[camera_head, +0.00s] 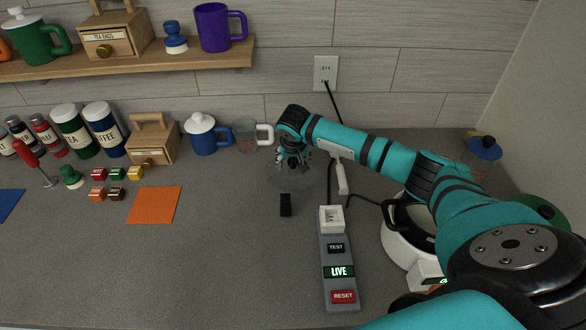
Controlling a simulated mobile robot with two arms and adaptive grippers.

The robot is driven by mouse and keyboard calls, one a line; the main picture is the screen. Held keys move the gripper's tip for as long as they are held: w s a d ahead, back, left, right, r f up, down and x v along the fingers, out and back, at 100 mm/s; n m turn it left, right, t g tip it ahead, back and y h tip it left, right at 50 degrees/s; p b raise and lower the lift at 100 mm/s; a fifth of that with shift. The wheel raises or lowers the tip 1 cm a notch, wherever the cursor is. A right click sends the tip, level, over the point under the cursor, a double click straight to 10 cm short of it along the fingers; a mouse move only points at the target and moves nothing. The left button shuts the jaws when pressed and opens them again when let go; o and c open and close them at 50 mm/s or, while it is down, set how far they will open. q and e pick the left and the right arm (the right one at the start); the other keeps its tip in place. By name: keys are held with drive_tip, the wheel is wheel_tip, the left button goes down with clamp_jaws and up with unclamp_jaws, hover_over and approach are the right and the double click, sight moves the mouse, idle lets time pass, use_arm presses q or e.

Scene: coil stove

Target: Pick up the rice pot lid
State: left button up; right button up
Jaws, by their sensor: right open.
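The white rice pot (399,246) stands at the right of the counter, partly hidden behind my right arm. A faint, clear round shape (309,182), which looks like a glass lid, lies on the counter behind the small black block. My right gripper (292,164) points down over this shape and hides part of it. The gripper is open. I cannot tell whether its fingers touch the lid or its knob. My left gripper is out of view.
A grey power strip (338,268) with a LIVE display lies in front. A small black block (286,205) stands near the gripper. A blue mug (203,138), a clear mug (247,137) and canisters line the wall. The front left counter is clear.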

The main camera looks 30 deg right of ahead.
drive_tip(key=shift+c, duration=0.4)
clamp_jaws()
